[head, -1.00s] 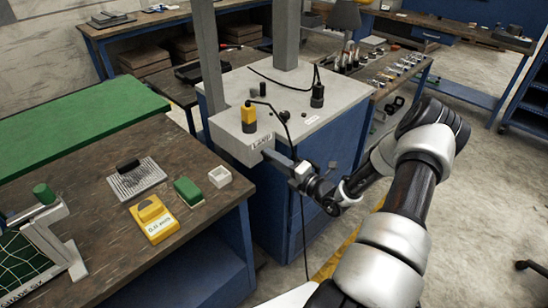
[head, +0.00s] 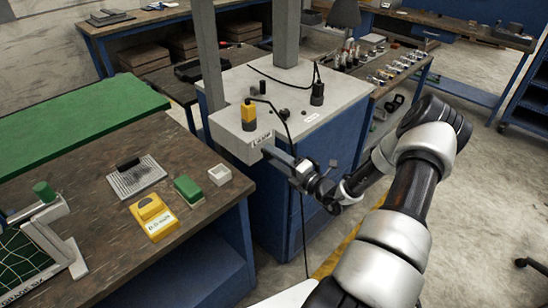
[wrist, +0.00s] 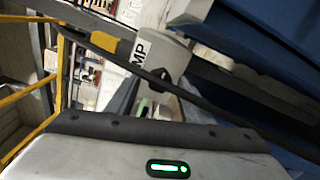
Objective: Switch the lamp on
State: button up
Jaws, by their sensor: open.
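The lamp box (head: 232,137) is a pale housing at the near left corner of a blue cabinet's light top. Its front face carries a dark LAMP label (head: 261,139). In the wrist view the end of that label, "MP" (wrist: 144,49), shows on the pale housing, with a small black switch-like part (wrist: 161,76) below it. My gripper (head: 270,152) is at the box's front face, just below the label, and hides part of it. It is open and holds nothing that I can see. Whether it touches the switch, and the switch's position, I cannot tell.
A yellow and black block (head: 249,115) stands on the box, with a black cable hanging past my gripper. A grey column (head: 207,55) rises behind. The wooden bench (head: 100,215) at left holds a yellow box (head: 153,217) and a green block (head: 188,189). Open floor lies right.

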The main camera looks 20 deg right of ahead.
jog(key=v, duration=1.7)
jog(key=shift+b, duration=0.35)
